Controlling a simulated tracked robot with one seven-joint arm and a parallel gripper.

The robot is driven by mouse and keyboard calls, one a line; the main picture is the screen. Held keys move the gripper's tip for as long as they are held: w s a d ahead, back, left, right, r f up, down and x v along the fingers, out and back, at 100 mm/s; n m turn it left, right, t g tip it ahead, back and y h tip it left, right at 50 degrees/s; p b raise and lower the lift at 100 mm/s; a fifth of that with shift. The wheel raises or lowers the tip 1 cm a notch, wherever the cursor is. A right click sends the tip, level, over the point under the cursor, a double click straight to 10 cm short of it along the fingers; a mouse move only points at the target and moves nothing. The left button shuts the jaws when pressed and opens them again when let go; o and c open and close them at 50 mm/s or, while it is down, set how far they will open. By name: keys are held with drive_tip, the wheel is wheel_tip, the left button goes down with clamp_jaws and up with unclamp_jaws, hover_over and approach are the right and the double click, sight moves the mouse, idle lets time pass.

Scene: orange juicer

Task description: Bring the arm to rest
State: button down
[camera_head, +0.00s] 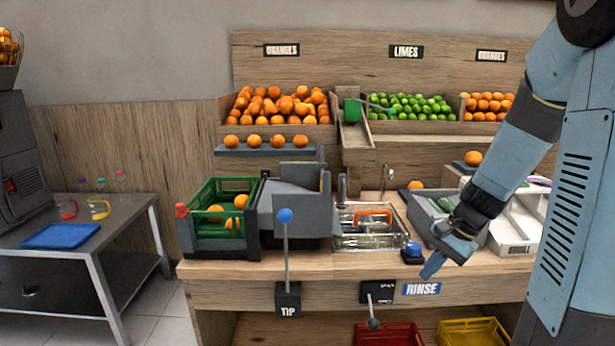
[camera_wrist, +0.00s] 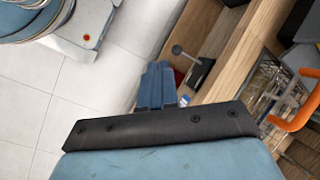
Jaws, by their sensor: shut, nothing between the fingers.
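My gripper (camera_head: 432,267) is in front of the counter's right part, close to the blue RINSE label (camera_head: 421,289). Its blue fingers point down and to the left. They are together with nothing between them, and the wrist view shows the shut fingers (camera_wrist: 156,86) too. My arm comes down from the upper right of the head view. In the wrist view, the counter edge lies to the right of the fingers and pale floor tiles lie to the left.
The counter (camera_head: 340,262) holds a green crate (camera_head: 214,218) with oranges, a lever with a blue knob (camera_head: 285,215), a sink basket (camera_head: 368,226), a blue-topped button (camera_head: 413,250) and a grey tray (camera_head: 440,212). Red (camera_head: 388,333) and yellow (camera_head: 472,332) crates sit below. Tiled floor is open at left.

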drive_tip(key=s+a+r+n+t+h, duration=0.2)
drive_tip(key=s+r+n, duration=0.2)
drive_tip(key=s+r, duration=0.3)
drive_tip(key=s+a+r+n+t+h, duration=0.2)
drive_tip(key=s+r+n, duration=0.3)
drive_tip(key=r, duration=0.5)
drive_tip(key=shift+s+a+r+t+h, duration=0.2)
drive_tip(key=shift+s+r+t+h, duration=0.25)
drive_tip(key=shift+s, duration=0.8)
